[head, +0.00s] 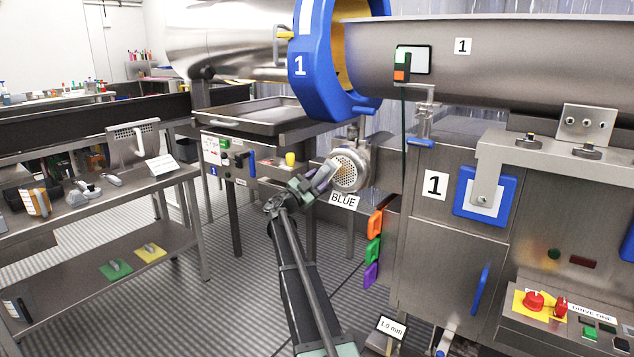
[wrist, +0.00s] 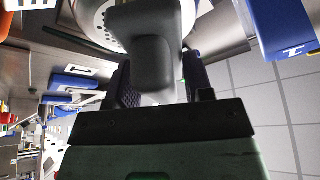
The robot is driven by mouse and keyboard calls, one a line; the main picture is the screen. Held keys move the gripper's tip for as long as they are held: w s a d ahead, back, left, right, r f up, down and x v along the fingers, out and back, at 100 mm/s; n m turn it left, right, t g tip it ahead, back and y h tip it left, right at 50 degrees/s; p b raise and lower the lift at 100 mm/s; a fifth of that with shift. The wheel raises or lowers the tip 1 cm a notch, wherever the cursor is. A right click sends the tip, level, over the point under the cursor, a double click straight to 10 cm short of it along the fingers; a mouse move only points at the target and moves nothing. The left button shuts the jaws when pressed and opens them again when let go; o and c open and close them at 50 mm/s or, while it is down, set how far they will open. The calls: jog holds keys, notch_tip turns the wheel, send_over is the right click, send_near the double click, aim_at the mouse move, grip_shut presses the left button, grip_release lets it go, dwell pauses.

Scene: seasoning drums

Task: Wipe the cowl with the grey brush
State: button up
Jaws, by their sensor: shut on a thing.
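The cowl (head: 350,180) is a round metal cover with a perforated face, below the blue ring marked 1 in the head view. Part of its holed face shows at the top of the wrist view (wrist: 92,14). My gripper (head: 308,188) is shut on the grey brush (head: 322,177), just left of the cowl. In the wrist view the brush's grey handle (wrist: 153,62) stands between the two dark fingers (wrist: 155,88). The brush's front end lies over or right at the cowl's face; its bristles are mostly hidden, and I cannot tell whether they touch.
A BLUE label (head: 344,201) sits below the cowl. Orange, green and purple tags (head: 373,250) hang to the right beside the steel cabinet (head: 430,240). A steel bench (head: 130,185) with several tools stands left. A shallow tray (head: 262,114) is above left.

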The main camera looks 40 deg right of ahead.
jog(key=shift+w+d, duration=0.2)
jog(key=shift+d, duration=0.55)
jog(key=shift+s, duration=0.1)
jog(key=shift+s+d, duration=1.25)
jog(key=shift+s, duration=1.85)
jog(key=shift+w+a, duration=0.3)
jog(key=shift+w, duration=0.8)
jog(key=shift+w+a, duration=0.35)
jog(key=shift+w, duration=0.7)
jog(key=shift+w+a, duration=0.3)
jog(key=shift+w, duration=0.8)
jog(key=shift+r+p, duration=0.75)
jog(key=shift+s+f, duration=0.1)
jog(key=shift+s, duration=0.45)
jog(key=s+d, duration=0.2)
jog(key=s, duration=0.4)
jog(key=shift+s, duration=0.25)
